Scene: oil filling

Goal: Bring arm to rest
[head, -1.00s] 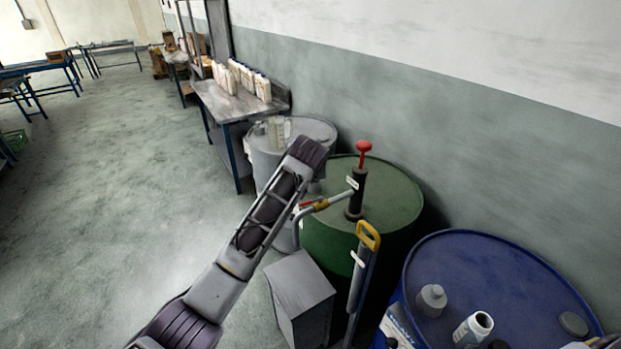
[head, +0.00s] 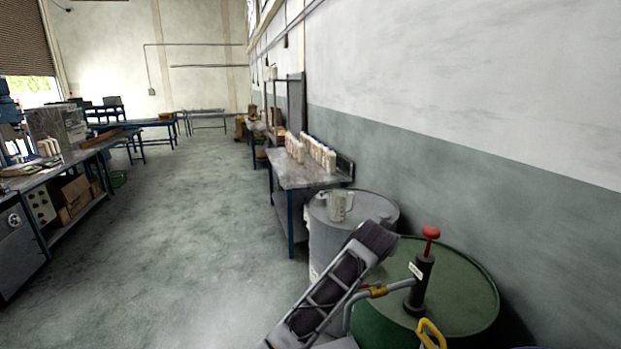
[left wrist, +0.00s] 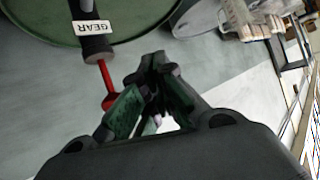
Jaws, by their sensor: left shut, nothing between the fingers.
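My left arm (head: 335,295) rises from the bottom of the head view, its dark end in front of the gap between the grey and green drums. I cannot make out the left gripper's fingers there. In the left wrist view the left gripper (left wrist: 156,62) is shut and empty, its fingertips close together. Beside it are a black pump (left wrist: 93,38) labelled GEAR and its red handle (left wrist: 108,88). I cannot tell whether they touch the fingers. In the head view the pump (head: 421,285) stands upright on the green drum (head: 465,290). My right gripper is not in view.
A grey drum (head: 327,245) carries a clear jug (head: 340,205). Behind it, a metal table (head: 300,175) holds several white bottles (head: 312,152) against the wall. A workbench (head: 95,148) stands at left. The floor (head: 190,235) between is clear.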

